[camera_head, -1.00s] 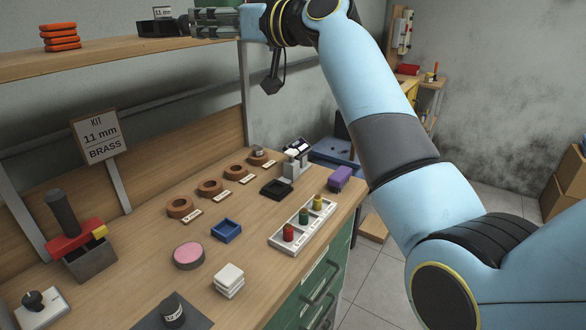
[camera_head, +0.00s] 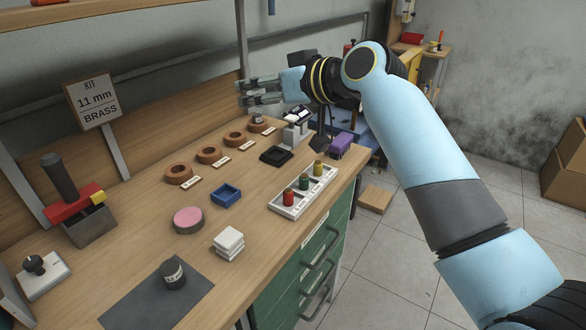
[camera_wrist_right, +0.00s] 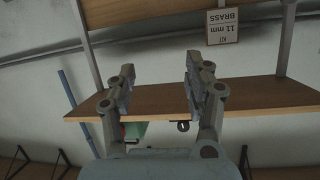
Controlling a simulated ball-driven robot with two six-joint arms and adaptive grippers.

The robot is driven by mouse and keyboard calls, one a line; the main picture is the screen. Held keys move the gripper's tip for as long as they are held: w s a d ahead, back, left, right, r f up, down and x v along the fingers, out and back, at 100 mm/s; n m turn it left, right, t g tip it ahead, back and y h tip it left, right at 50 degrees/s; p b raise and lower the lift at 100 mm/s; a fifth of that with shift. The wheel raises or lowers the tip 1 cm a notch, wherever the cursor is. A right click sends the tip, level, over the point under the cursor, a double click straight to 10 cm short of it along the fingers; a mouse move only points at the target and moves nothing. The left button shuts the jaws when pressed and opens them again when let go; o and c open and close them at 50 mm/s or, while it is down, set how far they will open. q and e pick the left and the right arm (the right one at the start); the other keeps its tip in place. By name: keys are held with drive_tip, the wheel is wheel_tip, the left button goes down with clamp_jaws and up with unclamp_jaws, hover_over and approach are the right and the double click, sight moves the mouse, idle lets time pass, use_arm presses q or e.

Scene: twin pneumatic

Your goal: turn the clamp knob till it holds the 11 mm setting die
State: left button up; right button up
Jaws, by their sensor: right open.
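A black knob (camera_head: 34,264) sits on a white plate at the bench's near left; I cannot read its setting. A dark cylinder with a pale label (camera_head: 173,274) stands on a dark mat (camera_head: 140,304); the label is too small to read. I cannot tell which thing is the 11 mm setting die. My right gripper (camera_head: 243,92) is open and empty, above the back of the bench and far from the knob. In the right wrist view its open fingers (camera_wrist_right: 159,68) show with nothing between them. My left gripper is out of view.
A sign (camera_head: 93,98) reads "KIT 11 mm BRASS". Brown rings (camera_head: 179,172) line the back. A red and black tool (camera_head: 72,206) sits in a grey box. A blue tray (camera_head: 226,196), pink-topped disc (camera_head: 188,220), white blocks (camera_head: 229,241) and peg rack (camera_head: 302,190) stand mid-bench.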

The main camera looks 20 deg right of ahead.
drive_tip(key=s+d+f+g+h, duration=0.1)
drive_tip(key=s+f, duration=0.2)
drive_tip(key=f, duration=0.4)
drive_tip(key=s+d+f+m+g+h, duration=0.1)
drive_tip(key=s+d+f, duration=0.1)
drive_tip(key=f, duration=0.4)
drive_tip(key=shift+s+d+f+b, duration=0.25)
drive_tip(key=shift+s+f+b, duration=0.15)
drive_tip(key=shift+s, duration=0.3)
